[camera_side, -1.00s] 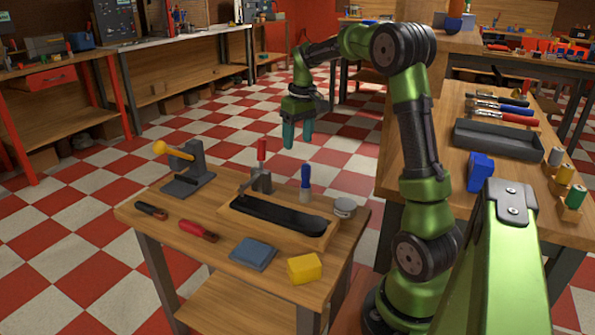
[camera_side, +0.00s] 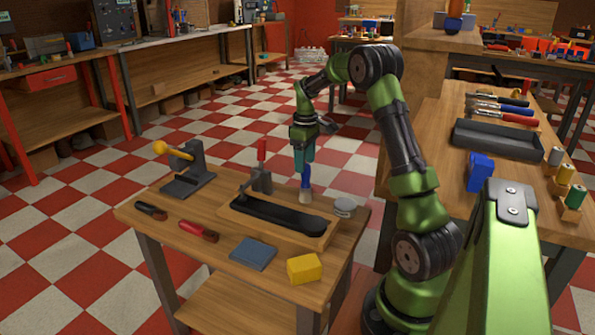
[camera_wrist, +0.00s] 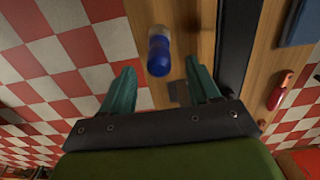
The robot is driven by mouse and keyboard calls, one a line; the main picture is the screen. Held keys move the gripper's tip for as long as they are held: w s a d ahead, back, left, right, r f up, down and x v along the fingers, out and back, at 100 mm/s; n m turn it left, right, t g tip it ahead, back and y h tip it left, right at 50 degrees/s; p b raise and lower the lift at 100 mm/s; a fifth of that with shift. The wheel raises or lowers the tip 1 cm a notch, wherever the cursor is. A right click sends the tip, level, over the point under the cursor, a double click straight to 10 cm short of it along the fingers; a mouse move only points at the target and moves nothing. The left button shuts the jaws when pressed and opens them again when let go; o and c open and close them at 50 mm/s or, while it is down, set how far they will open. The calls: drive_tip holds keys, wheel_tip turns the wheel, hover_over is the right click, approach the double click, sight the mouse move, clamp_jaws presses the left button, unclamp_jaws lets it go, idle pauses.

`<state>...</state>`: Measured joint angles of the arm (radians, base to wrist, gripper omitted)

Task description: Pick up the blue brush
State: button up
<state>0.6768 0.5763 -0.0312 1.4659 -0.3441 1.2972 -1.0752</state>
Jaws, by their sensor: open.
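The blue brush (camera_side: 306,182) stands upright at the back edge of the small wooden table, with its pale end down and blue handle up. My gripper (camera_side: 304,160) is directly above or around the top of its handle in the side view, fingers pointing down. In the wrist view the brush (camera_wrist: 159,54) shows its rounded blue handle end, ahead of the gap between the open teal fingers of my gripper (camera_wrist: 162,85). The fingers appear apart from the handle there. Nothing is held.
A wooden tray with a black part (camera_side: 280,217) and a red-handled clamp (camera_side: 262,165) lies beside the brush. A round grey tin (camera_side: 345,207) stands to the right. A blue pad (camera_side: 254,253), a yellow block (camera_side: 305,268) and a vise (camera_side: 187,168) are farther off.

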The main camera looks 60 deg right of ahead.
sight(306, 186)
drive_tip(key=shift+s+f, duration=0.15)
drive_tip(key=shift+f, duration=2.95)
drive_tip(key=shift+c, duration=0.4)
drive_tip(key=c, duration=1)
drive_tip(key=shift+r, duration=5.05)
clamp_jaws()
